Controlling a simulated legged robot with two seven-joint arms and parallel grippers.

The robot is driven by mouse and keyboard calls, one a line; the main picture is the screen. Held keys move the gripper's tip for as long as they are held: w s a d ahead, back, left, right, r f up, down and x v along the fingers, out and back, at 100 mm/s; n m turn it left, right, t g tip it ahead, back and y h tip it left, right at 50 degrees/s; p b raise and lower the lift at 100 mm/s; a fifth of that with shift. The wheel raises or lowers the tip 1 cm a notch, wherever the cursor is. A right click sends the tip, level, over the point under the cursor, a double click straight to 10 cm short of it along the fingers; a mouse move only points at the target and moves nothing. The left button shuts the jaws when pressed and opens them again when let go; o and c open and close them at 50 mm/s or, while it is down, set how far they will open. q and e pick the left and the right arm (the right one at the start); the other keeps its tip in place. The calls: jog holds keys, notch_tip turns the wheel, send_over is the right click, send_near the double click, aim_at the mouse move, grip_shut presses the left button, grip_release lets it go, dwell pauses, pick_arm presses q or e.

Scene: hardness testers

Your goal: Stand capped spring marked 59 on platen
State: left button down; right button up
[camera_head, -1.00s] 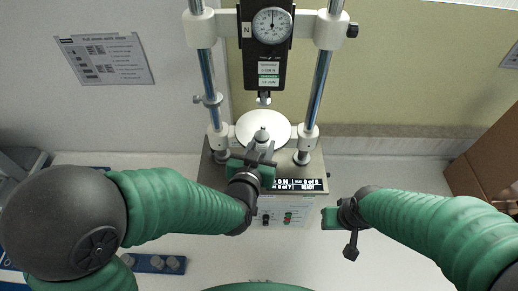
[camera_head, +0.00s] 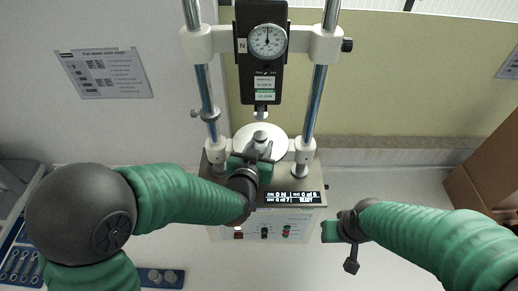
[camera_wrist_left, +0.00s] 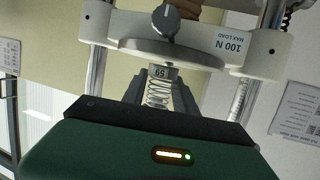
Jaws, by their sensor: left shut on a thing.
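The capped spring (camera_wrist_left: 158,92) stands out between the fingers of my left gripper in the left wrist view, its grey cap marked 59. My left gripper (camera_head: 259,151) is shut on it and reaches the near side of the white round platen (camera_head: 242,136) in the head view. In the left wrist view the gripper (camera_wrist_left: 160,100) has the cap close to the disc's edge (camera_wrist_left: 165,53); I cannot tell if they touch. A grey round piece (camera_head: 260,135) shows over the platen, just beyond the fingertips. My right gripper (camera_head: 331,230) is away at the right; its opening is unclear.
The tester's two steel columns (camera_head: 315,100) flank the platen. The dial gauge (camera_head: 267,41) and its plunger (camera_head: 261,112) hang above it. A display (camera_head: 292,197) is at the front. A blue holder (camera_head: 160,277) lies at lower left, and a brown box (camera_head: 484,190) stands at right.

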pick_arm(q)
jog(key=shift+w+d, duration=0.25)
jog(key=shift+w, duration=0.3)
jog(key=shift+w+a, duration=0.2)
jog(key=shift+w, duration=0.35)
jog(key=shift+w+a, duration=0.2)
jog(key=shift+w, duration=0.3)
jog(key=shift+w+d, duration=0.2)
jog(key=shift+w, duration=0.6)
jog(key=shift+f+b, duration=0.4)
jog(key=shift+f, duration=0.1)
jog(key=shift+s+f, duration=0.1)
jog(key=shift+f, duration=0.1)
jog(key=shift+a+f+b, duration=0.1)
jog(key=shift+f+b, duration=0.05)
jog(key=shift+b, duration=0.5)
jog(key=shift+a+b, duration=0.1)
jog(key=shift+b, duration=0.55)
dwell(0.5)
